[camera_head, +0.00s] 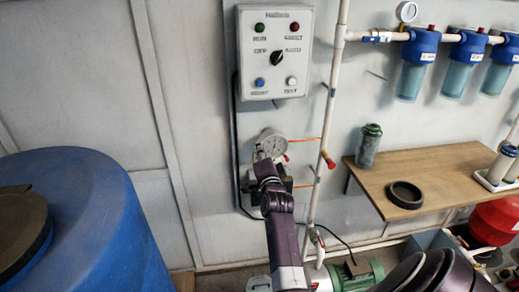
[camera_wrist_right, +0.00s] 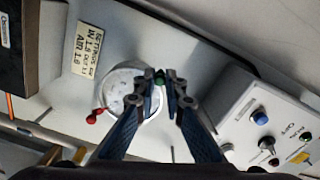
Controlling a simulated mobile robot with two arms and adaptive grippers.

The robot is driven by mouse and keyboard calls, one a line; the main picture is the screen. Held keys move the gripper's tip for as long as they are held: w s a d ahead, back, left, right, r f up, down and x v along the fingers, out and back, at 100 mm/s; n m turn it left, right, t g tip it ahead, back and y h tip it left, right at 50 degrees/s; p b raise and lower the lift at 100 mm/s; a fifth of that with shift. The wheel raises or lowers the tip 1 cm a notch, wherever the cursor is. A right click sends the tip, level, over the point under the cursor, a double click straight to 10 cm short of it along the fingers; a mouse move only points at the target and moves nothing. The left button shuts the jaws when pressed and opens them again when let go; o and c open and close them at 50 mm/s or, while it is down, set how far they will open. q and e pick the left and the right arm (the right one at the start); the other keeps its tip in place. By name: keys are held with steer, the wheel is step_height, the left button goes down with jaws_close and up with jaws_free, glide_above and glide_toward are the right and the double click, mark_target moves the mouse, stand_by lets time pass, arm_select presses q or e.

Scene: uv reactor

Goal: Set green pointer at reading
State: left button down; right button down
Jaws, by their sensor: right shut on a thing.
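The round gauge (camera_head: 271,145) is on the wall below the control box. Its pale dial also shows in the right wrist view (camera_wrist_right: 122,88), partly hidden by my fingers. My right gripper (camera_wrist_right: 160,82) is at the gauge's rim and is shut on the green pointer (camera_wrist_right: 159,77), whose green knob sits between the fingertips. The red pointer (camera_wrist_right: 95,116) sticks out at the rim on the other side of the dial. A pale label (camera_wrist_right: 84,49) with printed settings is beside the gauge; its text is too small to read surely. My left gripper is not in view.
The control box (camera_head: 275,50) with buttons and a dial hangs above the gauge. A white vertical pipe (camera_head: 330,120) runs just right of it. A wooden shelf (camera_head: 440,170) holds a jar and a black ring. A blue tank (camera_head: 90,230) stands left.

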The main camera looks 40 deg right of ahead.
steer(key=shift+r, duration=0.1)
stand_by(0.3)
steer(key=c, duration=2)
jaws_free()
steer(key=shift+o, duration=0.2)
steer(key=shift+s, duration=0.1)
steer(key=v, duration=0.7)
steer(key=shift+s+a, duration=0.1)
steer(key=shift+a, duration=0.1)
